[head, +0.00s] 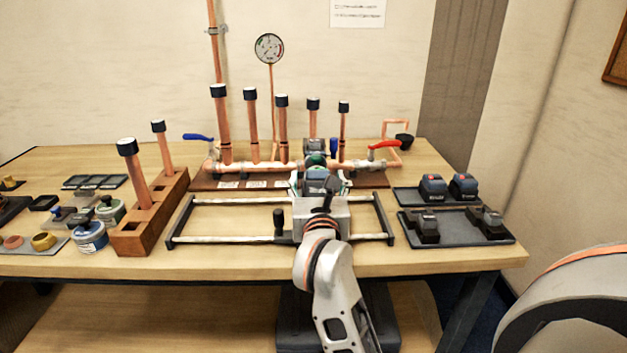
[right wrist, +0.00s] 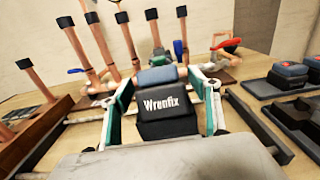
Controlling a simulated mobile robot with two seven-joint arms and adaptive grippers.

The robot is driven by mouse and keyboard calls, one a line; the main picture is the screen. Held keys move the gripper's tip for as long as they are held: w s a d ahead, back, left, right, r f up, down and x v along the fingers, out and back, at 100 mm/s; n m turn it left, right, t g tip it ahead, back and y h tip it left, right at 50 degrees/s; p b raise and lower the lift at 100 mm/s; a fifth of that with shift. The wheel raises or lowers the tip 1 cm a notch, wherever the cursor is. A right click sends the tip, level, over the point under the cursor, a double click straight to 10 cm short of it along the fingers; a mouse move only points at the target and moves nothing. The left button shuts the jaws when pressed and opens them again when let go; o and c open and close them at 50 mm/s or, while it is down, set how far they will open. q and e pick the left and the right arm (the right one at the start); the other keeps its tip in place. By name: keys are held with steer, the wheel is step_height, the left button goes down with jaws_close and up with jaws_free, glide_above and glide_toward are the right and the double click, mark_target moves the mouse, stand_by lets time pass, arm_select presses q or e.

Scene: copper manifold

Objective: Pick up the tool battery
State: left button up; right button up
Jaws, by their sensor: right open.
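A tool battery (right wrist: 168,103), a black block with a blue-grey top and the word "Wrenfix", stands between the fingers of my right gripper in the right wrist view. My right gripper (right wrist: 163,92) is open, with a green-padded finger on either side of the battery. Narrow gaps show between pads and battery. In the head view my right gripper (head: 318,182) is over the middle of the bench, in front of the copper manifold (head: 268,166). My left gripper is not in view.
A low rail frame (head: 222,238) lies around the gripper. A wooden block with upright pipes (head: 150,218) stands left. Upright capped pipes rise behind.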

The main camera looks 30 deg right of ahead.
steer(key=shift+s, duration=0.15)
steer(key=shift+c, duration=0.3)
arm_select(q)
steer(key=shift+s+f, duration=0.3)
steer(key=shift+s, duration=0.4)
arm_select(e)
steer(key=shift+r, duration=0.1)
steer(key=c, duration=1.2)
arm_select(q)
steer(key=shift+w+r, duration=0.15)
arm_select(e)
steer(key=shift+c, duration=0.2)
